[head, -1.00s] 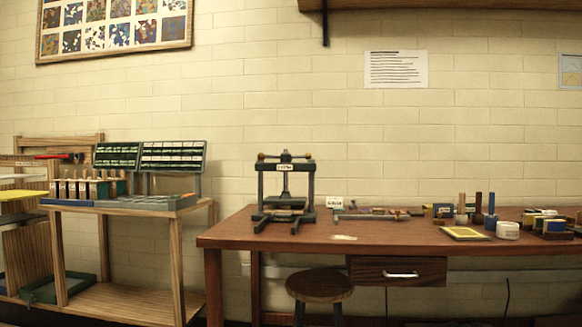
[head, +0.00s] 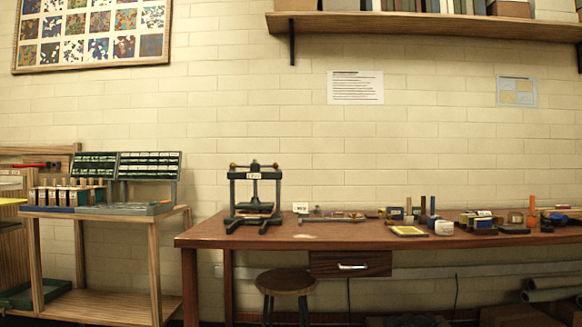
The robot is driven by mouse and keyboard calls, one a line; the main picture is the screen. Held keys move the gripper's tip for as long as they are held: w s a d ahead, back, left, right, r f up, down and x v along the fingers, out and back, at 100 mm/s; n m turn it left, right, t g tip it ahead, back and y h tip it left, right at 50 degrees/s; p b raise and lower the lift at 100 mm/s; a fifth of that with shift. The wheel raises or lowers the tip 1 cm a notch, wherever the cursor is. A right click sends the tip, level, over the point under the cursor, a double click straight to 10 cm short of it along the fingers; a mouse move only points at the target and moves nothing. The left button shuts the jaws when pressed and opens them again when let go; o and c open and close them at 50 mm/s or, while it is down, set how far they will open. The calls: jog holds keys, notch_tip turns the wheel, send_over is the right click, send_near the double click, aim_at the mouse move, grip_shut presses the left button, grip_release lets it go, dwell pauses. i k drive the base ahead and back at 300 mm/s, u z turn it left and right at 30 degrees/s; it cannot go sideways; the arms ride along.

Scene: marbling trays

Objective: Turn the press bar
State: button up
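The press (head: 278,195) is a dark metal frame standing upright at the left end of the brown wooden table. Its press bar (head: 254,165) runs across the top, with a brass-coloured knob at each end, above a small white label. A screw goes down from the bar's middle to a plate low in the frame. My gripper does not show in the head view, so its state is hidden.
The brown table (head: 215,238) holds tools, jars and small boxes to the right of the press. A stool (head: 286,281) stands under its front edge, near the drawer (head: 350,263). A wooden stand (head: 155,270) with bottles and trays is at the left.

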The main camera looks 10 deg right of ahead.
aim_at(253, 166)
jog(key=z, duration=0.5)
jog(key=i, duration=1.85)
jog(key=u, duration=0.6)
